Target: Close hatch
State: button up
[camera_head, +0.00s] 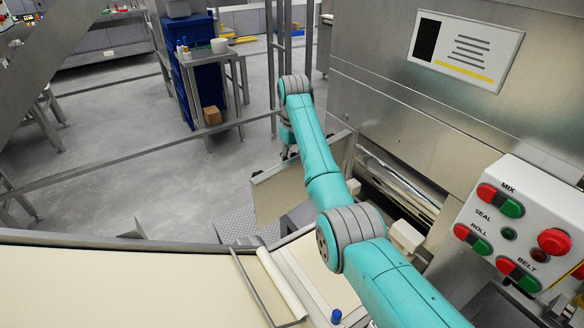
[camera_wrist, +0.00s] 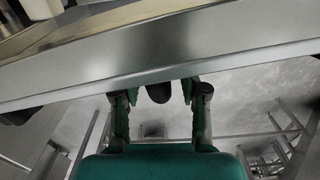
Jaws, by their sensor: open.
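The hatch (camera_head: 275,192) is a flat metal door panel, swung out from the steel machine and standing open. The machine's opening shows metal rollers (camera_head: 400,180) inside. In the wrist view, the hatch's steel edge (camera_wrist: 160,60) runs across the upper picture, with a dark rounded knob (camera_wrist: 158,92) below it. My gripper (camera_wrist: 160,95) is open, with one finger on each side of the knob; I cannot tell whether either finger touches it. In the head view, my gripper is mostly hidden behind the hatch and my arm.
A control box (camera_head: 520,225) with red and green buttons sits at right. A pale belt (camera_head: 120,290) fills the lower left, with a rolling bar (camera_head: 280,285) on it. A metal rail (camera_head: 130,158) crosses the floor at left. Open floor (camera_head: 150,195) lies beyond the hatch.

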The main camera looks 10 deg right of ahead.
jog(key=shift+f, duration=1.75)
grip_shut()
